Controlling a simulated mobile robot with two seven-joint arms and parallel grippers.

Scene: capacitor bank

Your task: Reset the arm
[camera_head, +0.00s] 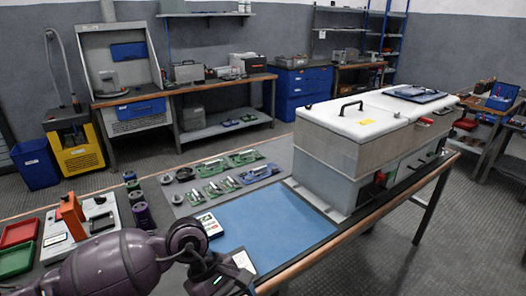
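My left arm, dark purple-grey, comes in from the lower left and bends at a joint near the bottom middle of the camera_head view. Its end with my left gripper (222,274) points down toward the bottom edge, over the near edge of the workbench. The fingers are not clearly visible, so I cannot tell whether they are open or shut, or whether they hold anything. My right arm and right gripper are not in view.
A large white-topped grey box (370,135) stands at right. Red (20,232) and green (16,261) trays and an orange-handled device (72,215) stand at left.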

